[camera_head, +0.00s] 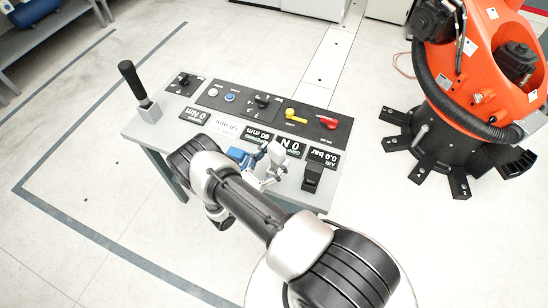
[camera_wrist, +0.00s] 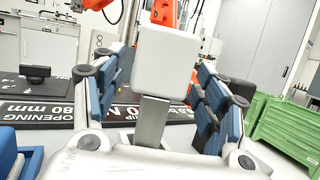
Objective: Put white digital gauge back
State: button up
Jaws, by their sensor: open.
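The white gauge shows in the wrist view as a white rounded block (camera_wrist: 165,62) on a flat grey metal stem (camera_wrist: 151,122). It stands upright between the blue-padded fingers of my gripper (camera_wrist: 162,95). The fingers are spread, with a visible gap on each side of the block, so they do not appear to grip it. In the head view my gripper (camera_head: 265,165) is low over the front of the console table, and a small white block (camera_head: 276,152), likely the gauge, shows at its fingers. My arm partly hides this area, and I cannot tell what the stem rests on.
The console table (camera_head: 150,137) carries a black lever (camera_head: 131,79), knobs, a yellow switch (camera_head: 295,116), a red switch (camera_head: 328,123) and label plates. A blue item (camera_head: 238,155) lies beside my gripper. A black block (camera_head: 312,178) stands to the right. An orange robot (camera_head: 480,60) is beyond.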

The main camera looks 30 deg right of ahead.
jog(key=shift+r, duration=0.1)
jog(key=shift+a, duration=0.2)
jog(key=v, duration=1.1)
notch_tip(320, 180, up, 23)
jog(key=s+d+m+g+y, duration=0.2)
jog(key=d+m+g+y, duration=0.1)
jog(key=m+g+y, duration=0.8)
jog(key=s+a+r+m+t+y, duration=0.2)
jog(key=s+r+m+t+y, duration=0.3)
jog(key=s+r, duration=0.2)
jog(key=s+a+r+m+t+y, duration=0.2)
jog(key=s+r+m+t+y, duration=0.2)
jog(key=s+r, duration=0.3)
jog(key=shift+s+a+m+t+y, duration=0.4)
jog(key=shift+s+m+t, duration=0.1)
jog(key=shift+s+t, duration=0.1)
